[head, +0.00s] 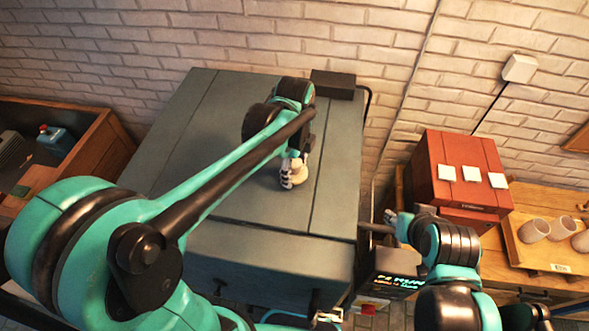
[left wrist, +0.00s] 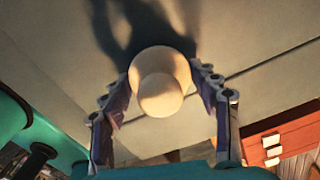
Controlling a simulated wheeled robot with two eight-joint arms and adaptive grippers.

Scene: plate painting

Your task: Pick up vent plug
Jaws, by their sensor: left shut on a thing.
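The vent plug (left wrist: 160,85) is a pale beige knob with a round wide body and a narrower round end. In the left wrist view it sits between the two fingers of my left gripper (left wrist: 163,97), which is shut on it. In the head view my left gripper (head: 292,172) is low over the top of the grey kiln-like box, and only a bit of the plug (head: 300,178) shows beside the fingers. I cannot tell whether the plug touches the lid. My right gripper (head: 388,226) is at the box's right side; its fingers are unclear.
The grey box (head: 210,130) has a broad, mostly bare top. A small dark block (head: 333,84) is at its back edge. To the right, a red box (head: 460,170) with white tags and a wooden tray (head: 540,258) with cups stand on a bench. A wooden crate (head: 95,150) is left.

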